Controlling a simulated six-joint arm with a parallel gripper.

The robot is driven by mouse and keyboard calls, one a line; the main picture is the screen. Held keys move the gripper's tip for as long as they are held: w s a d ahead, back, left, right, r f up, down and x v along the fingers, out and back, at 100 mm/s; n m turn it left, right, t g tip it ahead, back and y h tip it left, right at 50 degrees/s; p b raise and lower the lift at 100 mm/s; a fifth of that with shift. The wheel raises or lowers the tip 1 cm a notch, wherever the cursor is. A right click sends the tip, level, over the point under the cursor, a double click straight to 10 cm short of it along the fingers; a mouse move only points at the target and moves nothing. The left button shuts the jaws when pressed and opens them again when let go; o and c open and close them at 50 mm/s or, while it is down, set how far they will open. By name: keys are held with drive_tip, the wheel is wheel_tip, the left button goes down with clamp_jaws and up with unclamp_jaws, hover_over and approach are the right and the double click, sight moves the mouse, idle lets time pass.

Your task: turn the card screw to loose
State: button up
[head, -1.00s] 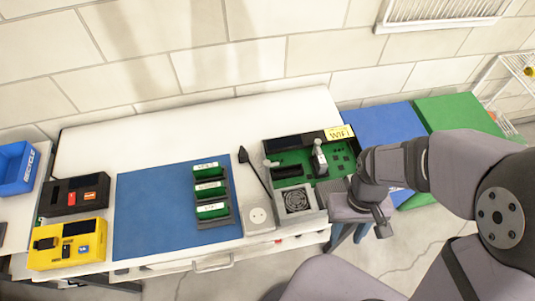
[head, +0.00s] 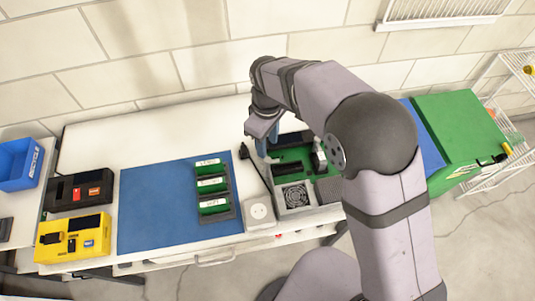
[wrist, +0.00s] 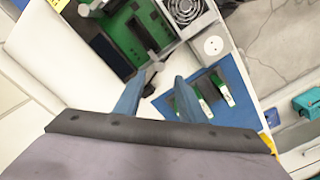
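The open device (head: 305,165) stands at the right of the white table, with a green board and a dark card slot (wrist: 145,38). A small light grey knob, which looks like the card screw (wrist: 155,66), sits near the slot's end in the wrist view. My gripper (wrist: 160,77) is open, its two blue fingers apart, with the knob just beyond the tips, nearer the left finger. I cannot tell whether they touch. In the head view my gripper (head: 265,153) is over the device's left edge and hides the knob.
A grey socket box (head: 259,214) and a black cable lie left of the device. A blue mat (head: 150,215) bears a rack of green cards (head: 212,183). Yellow (head: 72,240) and black (head: 80,190) boxes are further left. Behind the device the white tabletop is mostly clear.

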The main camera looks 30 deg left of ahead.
sight(267, 159)
drive_tip(key=shift+f+p, duration=1.25)
drive_tip(key=shift+f, duration=2.45)
clamp_jaws()
